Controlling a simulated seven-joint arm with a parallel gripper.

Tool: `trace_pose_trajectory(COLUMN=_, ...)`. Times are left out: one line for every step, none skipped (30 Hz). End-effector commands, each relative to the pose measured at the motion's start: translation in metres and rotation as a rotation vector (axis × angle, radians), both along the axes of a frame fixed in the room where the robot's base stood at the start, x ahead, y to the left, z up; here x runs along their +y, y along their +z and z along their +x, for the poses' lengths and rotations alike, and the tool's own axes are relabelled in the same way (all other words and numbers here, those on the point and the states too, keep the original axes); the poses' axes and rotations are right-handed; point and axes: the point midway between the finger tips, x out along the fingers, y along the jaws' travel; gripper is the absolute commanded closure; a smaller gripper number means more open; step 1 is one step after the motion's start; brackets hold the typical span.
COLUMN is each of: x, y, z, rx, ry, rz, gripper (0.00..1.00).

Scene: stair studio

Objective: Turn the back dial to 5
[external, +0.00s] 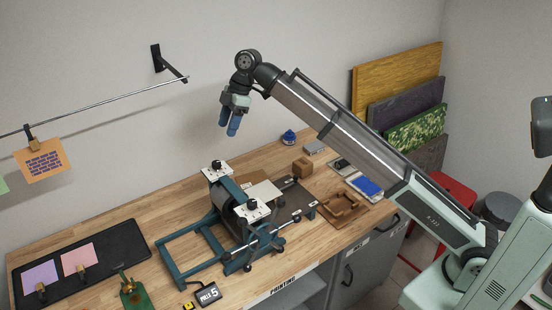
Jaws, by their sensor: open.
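The back dial (216,164) is a small black knob on a white plate on the far side of a dark teal printing press. A second, similar dial (252,205) sits on a white plate on the press's near side. The scale marks are too small to read, so I cannot tell either setting. My gripper (229,130) has blue fingers pointing down. It is open and empty, above the back dial and slightly right of it in the picture, touching nothing. A small dark sign (208,294) reading "PRESS 5" lies at the bench's front edge.
The press (226,198) has a spoked hand wheel (264,241) at its front. On the wooden bench (110,228) are a black mat (88,262) with paper cards, a wooden tray (343,207) and a blue ink pad (367,186). A rail with hanging prints crosses the wall at left.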

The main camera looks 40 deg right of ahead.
Motion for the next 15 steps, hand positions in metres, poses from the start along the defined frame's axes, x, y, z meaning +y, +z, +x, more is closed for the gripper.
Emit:
trace_pose_trajectory(x=0.002, y=-0.007, z=-0.001, rx=0.001, ry=0.0, rz=-0.001, gripper=0.44)
trace_pose_trajectory(x=0.004, y=-0.01, z=-0.001, rx=0.002, ry=0.002, rz=-0.002, gripper=0.44)
trace_pose_trajectory(x=0.006, y=-0.015, z=-0.001, rx=0.002, ry=0.002, rz=-0.002, gripper=0.44)
trace_pose_trajectory(x=0.007, y=-0.02, z=-0.001, rx=0.002, ry=0.002, rz=-0.002, gripper=0.44)
trace_pose_trajectory(x=0.009, y=-0.025, z=0.0, rx=0.002, ry=0.002, rz=-0.002, gripper=0.44)
trace_pose_trajectory(x=0.012, y=-0.032, z=0.0, rx=0.002, ry=0.002, rz=-0.002, gripper=0.44)
trace_pose_trajectory(x=0.014, y=-0.037, z=0.0, rx=0.002, ry=0.002, rz=-0.002, gripper=0.44)
trace_pose_trajectory(x=0.016, y=-0.042, z=0.0, rx=0.002, ry=0.002, rz=-0.003, gripper=0.44)
trace_pose_trajectory(x=0.019, y=-0.048, z=0.0, rx=0.001, ry=0.003, rz=-0.003, gripper=0.44)
trace_pose_trajectory(x=0.021, y=-0.053, z=0.0, rx=0.0, ry=0.002, rz=-0.003, gripper=0.44)
trace_pose_trajectory(x=0.023, y=-0.058, z=0.001, rx=0.0, ry=0.002, rz=-0.003, gripper=0.44)
trace_pose_trajectory(x=0.026, y=-0.065, z=0.001, rx=0.001, ry=0.003, rz=-0.003, gripper=0.44)
trace_pose_trajectory(x=0.028, y=-0.069, z=0.001, rx=0.001, ry=0.003, rz=-0.003, gripper=0.44)
trace_pose_trajectory(x=0.03, y=-0.074, z=0.001, rx=0.0, ry=0.002, rz=-0.003, gripper=0.44)
trace_pose_trajectory(x=0.033, y=-0.08, z=0.002, rx=0.0, ry=0.002, rz=-0.003, gripper=0.44)
